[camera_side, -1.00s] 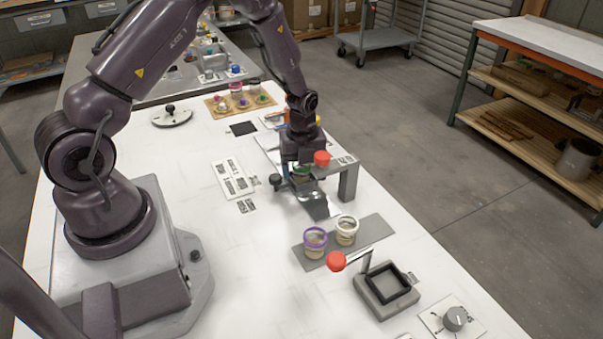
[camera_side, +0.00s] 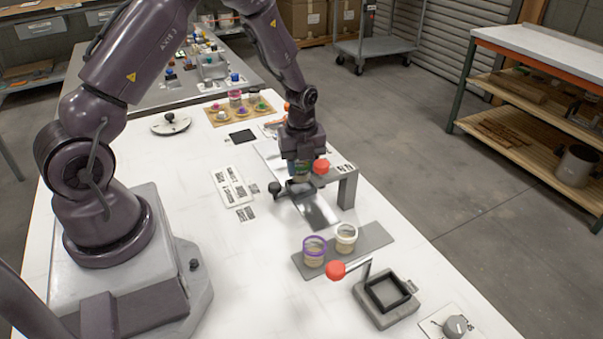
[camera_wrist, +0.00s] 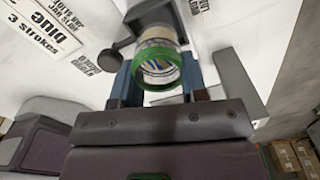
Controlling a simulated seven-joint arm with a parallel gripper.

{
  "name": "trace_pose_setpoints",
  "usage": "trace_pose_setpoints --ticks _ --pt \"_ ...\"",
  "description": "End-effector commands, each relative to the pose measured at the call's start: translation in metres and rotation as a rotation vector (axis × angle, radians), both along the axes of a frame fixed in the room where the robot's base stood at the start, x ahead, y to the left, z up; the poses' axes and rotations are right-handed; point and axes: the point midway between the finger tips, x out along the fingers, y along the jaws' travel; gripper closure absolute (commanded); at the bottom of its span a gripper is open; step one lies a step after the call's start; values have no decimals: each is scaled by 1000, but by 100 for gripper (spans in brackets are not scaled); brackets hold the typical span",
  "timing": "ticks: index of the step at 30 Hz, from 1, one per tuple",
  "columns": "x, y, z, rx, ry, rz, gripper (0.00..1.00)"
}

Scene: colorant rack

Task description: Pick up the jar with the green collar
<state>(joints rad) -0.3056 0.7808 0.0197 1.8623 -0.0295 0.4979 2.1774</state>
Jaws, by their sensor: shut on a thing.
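The jar with the green collar (camera_wrist: 158,72) is between the two fingers of my gripper (camera_wrist: 158,84) in the wrist view. The jar is clear with a pale body, and its green ring faces the camera. My gripper is shut on it. In the side view my gripper (camera_side: 300,170) is at the grey stand with a red knob (camera_side: 321,166), and the jar is mostly hidden by the fingers there. I cannot tell whether the jar touches the surface below it.
A purple-collared jar (camera_side: 314,251) and a white-collared jar (camera_side: 346,237) stand on a grey mat (camera_side: 374,238). A second red-knobbed fixture (camera_side: 386,298) is nearer. A tan board (camera_side: 222,118) with small colored items lies behind.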

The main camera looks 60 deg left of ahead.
Motion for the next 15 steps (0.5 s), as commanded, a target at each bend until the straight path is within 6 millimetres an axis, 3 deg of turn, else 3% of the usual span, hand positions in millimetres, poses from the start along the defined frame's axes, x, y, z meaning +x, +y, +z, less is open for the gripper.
trace_pose_setpoints --ticks 11,15 --pt "-49 -16 65 2 -5 2 87" --pt "-83 -27 79 2 -1 0 87"
